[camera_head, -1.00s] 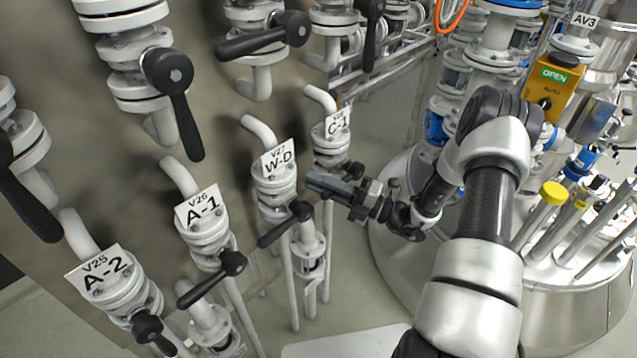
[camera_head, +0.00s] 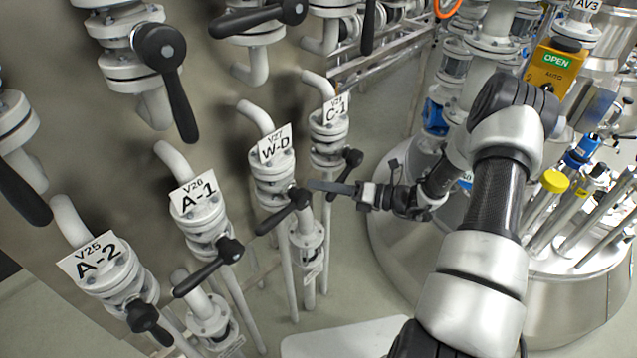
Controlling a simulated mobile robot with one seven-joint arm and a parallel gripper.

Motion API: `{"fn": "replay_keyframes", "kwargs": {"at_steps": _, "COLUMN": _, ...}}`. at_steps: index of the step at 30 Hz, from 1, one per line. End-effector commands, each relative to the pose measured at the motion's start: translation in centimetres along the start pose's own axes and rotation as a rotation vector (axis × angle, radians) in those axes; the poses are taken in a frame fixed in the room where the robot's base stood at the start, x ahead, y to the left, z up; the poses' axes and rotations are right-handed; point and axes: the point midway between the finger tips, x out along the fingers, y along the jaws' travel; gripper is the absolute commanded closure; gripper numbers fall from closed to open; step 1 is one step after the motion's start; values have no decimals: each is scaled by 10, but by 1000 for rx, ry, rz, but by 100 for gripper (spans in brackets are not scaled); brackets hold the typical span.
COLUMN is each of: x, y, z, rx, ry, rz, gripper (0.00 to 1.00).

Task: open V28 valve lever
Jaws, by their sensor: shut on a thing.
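The V28 valve (camera_head: 328,143), with a white tag marked C-1, stands on the wall side near the top centre. Its black lever (camera_head: 351,160) runs from the hub down and left towards my gripper. My gripper (camera_head: 322,187) reaches in from the right, just below the V28 valve.
The V27 W-D valve (camera_head: 270,180) is close on the left, its black lever (camera_head: 284,212) near my fingertips. V26 (camera_head: 203,225) and V25 (camera_head: 115,280) stand further left. A steel vessel (camera_head: 570,300) with pipes and a yellow cap fills the right.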

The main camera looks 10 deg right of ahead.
Motion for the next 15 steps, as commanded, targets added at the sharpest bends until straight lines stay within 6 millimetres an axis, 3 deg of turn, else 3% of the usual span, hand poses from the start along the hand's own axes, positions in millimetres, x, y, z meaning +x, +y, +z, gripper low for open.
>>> {"fn": "replay_keyframes", "kwargs": {"at_steps": 15, "x": -14, "y": -49, "z": 3, "rx": -407, "ry": 88, "rz": -177, "gripper": 100}}
